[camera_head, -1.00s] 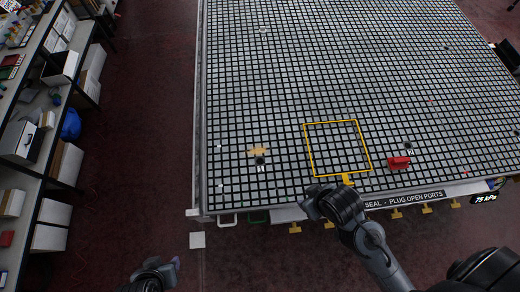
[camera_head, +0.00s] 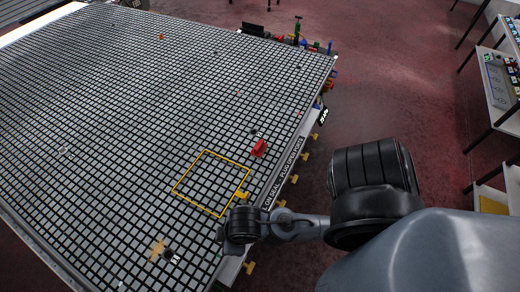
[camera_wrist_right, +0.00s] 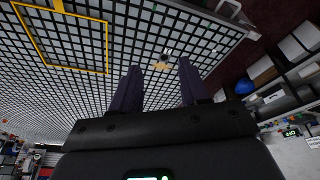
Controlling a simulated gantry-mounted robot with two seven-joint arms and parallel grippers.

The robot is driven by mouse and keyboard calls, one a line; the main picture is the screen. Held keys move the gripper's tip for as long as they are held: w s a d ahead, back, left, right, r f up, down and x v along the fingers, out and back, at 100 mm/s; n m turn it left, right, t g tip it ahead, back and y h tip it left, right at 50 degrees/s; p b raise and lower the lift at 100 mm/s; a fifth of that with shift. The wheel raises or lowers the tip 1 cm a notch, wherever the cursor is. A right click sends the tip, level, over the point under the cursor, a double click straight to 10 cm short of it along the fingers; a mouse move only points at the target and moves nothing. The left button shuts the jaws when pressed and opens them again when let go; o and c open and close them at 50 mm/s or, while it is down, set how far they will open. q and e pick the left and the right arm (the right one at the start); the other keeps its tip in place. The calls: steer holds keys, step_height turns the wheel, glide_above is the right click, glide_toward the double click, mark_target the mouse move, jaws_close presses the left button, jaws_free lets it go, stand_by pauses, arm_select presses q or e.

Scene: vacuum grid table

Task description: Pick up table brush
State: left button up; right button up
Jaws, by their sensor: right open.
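I cannot make out a table brush for certain in either view. A small tan piece (camera_head: 158,250) lies on the grid table (camera_head: 110,120) near its front edge, and it also shows in the right wrist view (camera_wrist_right: 162,66), beyond the fingers. A small red object (camera_head: 259,148) stands near the same edge, past the yellow frame. My right gripper (camera_head: 222,234) is over the table edge, between the yellow frame and the tan piece. In the right wrist view its two dark fingers (camera_wrist_right: 160,78) are apart with nothing between them. My left gripper is out of view.
A yellow square frame (camera_head: 211,184) is marked on the table. Small dark fittings sit by the tan piece and the red object. Several coloured items (camera_head: 300,38) line the table's far corner. Shelves (camera_head: 495,95) stand at the right across open red floor (camera_head: 400,80).

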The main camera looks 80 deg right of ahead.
steer(key=o, duration=1)
steer(key=shift+c, duration=0.2)
